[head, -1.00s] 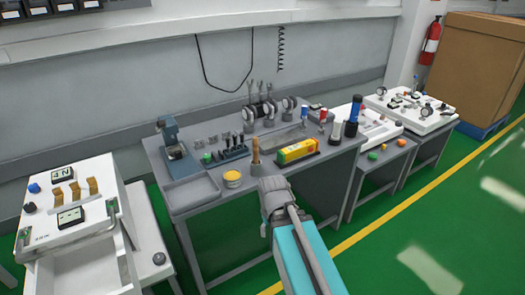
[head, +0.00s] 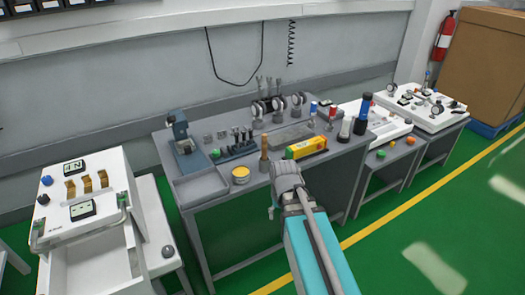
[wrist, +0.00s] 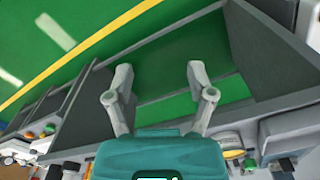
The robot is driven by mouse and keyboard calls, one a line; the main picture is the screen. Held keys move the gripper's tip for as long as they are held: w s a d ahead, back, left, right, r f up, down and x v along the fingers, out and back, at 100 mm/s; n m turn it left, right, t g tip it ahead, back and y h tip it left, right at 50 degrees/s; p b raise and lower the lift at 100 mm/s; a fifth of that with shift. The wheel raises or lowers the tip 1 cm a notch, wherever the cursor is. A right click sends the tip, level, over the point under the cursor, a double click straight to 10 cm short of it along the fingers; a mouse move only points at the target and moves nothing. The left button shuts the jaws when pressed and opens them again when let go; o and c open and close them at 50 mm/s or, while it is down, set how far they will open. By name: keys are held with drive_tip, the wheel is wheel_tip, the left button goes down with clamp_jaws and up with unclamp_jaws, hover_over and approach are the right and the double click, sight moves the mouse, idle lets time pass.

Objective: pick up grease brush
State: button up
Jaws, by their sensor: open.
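A wooden-handled tool that looks like the grease brush (head: 264,146) stands upright near the front edge of the grey workbench (head: 215,203). Its lower part sits in or behind a small grey holder (head: 264,165), and its bristles are not visible. A yellow tin (head: 240,174) stands to its left. In the head view my arm's grey end is just right of and in front of the brush; its fingers are hard to make out. In the wrist view my gripper (wrist: 159,82) is open and empty, with the bench front and green floor beyond. I cannot identify the brush there.
A yellow box (head: 306,147) lies right of the brush. An empty grey tray (head: 200,187) is at the bench's left front. Several tools stand behind. White carts flank the bench at left (head: 85,200) and right. Green floor is free in front.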

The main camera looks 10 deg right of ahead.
sight(265, 135)
drive_tip(key=w+r+m+p, duration=1.6)
drive_tip(key=w+r+p, duration=0.7)
drive_tip(key=w, duration=0.4)
drive_tip(key=shift+w+a+r, duration=0.15)
drive_tip(key=shift+a+r, duration=0.1)
drive_tip(key=shift+r, duration=0.4)
wheel_tip(265, 135, down, 9)
drive_tip(key=b, duration=0.8)
drive_tip(key=shift+r, duration=0.2)
drive_tip(key=shift+f+b, duration=0.15)
drive_tip(key=shift+b, duration=0.15)
drive_tip(key=f+b, duration=0.3)
drive_tip(key=shift+s+d, duration=0.2)
drive_tip(key=shift+s, duration=0.2)
drive_tip(key=shift+f+b, duration=0.95)
